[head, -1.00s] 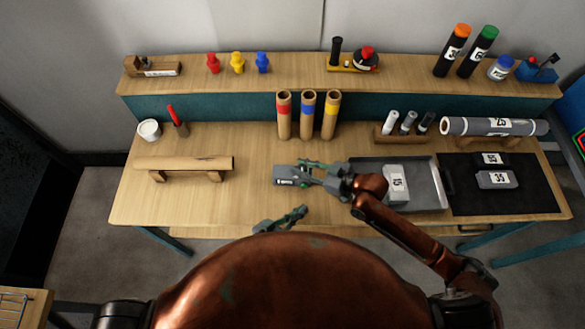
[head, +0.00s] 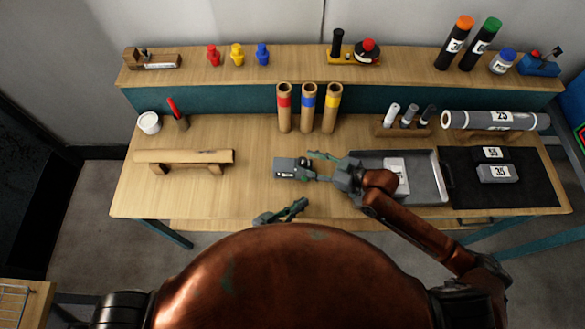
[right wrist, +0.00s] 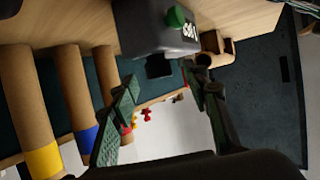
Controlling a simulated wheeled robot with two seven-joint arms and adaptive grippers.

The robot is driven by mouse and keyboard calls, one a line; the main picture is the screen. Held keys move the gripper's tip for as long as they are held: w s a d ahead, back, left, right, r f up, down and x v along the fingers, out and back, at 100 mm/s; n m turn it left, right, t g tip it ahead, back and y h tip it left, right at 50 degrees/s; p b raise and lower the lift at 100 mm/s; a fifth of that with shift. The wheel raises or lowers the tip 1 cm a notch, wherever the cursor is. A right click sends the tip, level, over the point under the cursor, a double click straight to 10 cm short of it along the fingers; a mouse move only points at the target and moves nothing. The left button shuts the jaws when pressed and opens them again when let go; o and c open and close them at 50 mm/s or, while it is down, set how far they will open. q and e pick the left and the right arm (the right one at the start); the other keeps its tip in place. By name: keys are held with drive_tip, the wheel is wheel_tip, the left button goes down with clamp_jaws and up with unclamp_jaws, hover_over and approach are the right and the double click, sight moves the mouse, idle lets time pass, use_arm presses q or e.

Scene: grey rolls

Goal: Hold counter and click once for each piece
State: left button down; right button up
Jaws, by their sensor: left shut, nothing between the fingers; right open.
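A small grey box (head: 286,167) with a pale label, seemingly the counter, rests on the table's middle. In the right wrist view this box (right wrist: 150,30) shows a green knob and a label too blurred to read. My right gripper (head: 316,166) is open at the box's right end; I cannot tell whether a finger touches it. My left gripper (head: 303,203) is shut and empty near the front edge, below the box. Grey labelled blocks are the likely pieces: one (head: 396,170) in the grey tray (head: 430,190), and 35 (head: 497,174) and another (head: 491,154) on the black mat (head: 540,190).
Cardboard tubes with red (head: 284,112), blue (head: 308,112) and yellow (head: 331,112) bands stand behind the box. A wooden rest with a tube (head: 185,157) is at left. A large grey roll (head: 495,120) lies at right. The left-front table is clear.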

drive_tip(key=v, duration=0.9)
